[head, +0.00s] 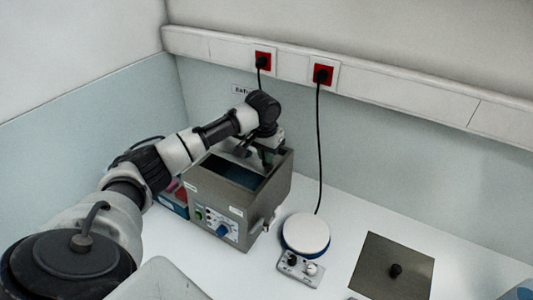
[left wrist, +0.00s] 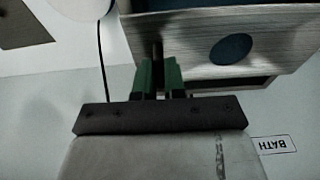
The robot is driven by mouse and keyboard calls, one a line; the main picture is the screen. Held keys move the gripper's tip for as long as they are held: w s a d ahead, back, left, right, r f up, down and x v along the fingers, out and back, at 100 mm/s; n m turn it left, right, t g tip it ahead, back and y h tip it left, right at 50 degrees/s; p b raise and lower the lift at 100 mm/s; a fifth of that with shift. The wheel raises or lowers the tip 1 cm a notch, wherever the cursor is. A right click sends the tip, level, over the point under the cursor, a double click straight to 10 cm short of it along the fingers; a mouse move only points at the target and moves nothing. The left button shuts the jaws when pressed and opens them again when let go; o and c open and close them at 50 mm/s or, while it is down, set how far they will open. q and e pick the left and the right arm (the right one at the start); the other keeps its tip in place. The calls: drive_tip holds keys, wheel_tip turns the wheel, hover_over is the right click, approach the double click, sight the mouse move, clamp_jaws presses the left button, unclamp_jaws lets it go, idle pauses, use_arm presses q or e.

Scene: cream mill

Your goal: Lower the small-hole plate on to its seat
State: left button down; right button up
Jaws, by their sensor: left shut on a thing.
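The bath (head: 221,190) is a grey metal box with a blue inside and a control panel on its front. My left gripper (head: 266,158) is over its far right part. In the left wrist view, the green fingers of my left gripper (left wrist: 159,72) are shut on a thin dark knob. This knob stands on the small-hole plate (left wrist: 285,40), brushed metal with one round hole showing dark blue. Dark gaps show along the plate's edges. I cannot tell whether the plate touches its seat. In the head view the arm and gripper mostly hide the plate. My right gripper is not in view.
A grey plate with a black knob (head: 378,277) lies on the white table at right. A round white-topped device (head: 305,234) with a small control box stands right of the bath. A black cable (head: 319,150) hangs from the wall socket. White table is free between these.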

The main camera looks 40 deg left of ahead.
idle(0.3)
use_arm(q)
drive_tip(key=shift+f, duration=0.5)
idle(0.5)
drive_tip(key=c, duration=0.6)
unclamp_jaws()
drive_tip(key=shift+c, duration=0.2)
drive_tip(key=shift+r, duration=1.5)
drive_tip(key=shift+r, duration=1.5)
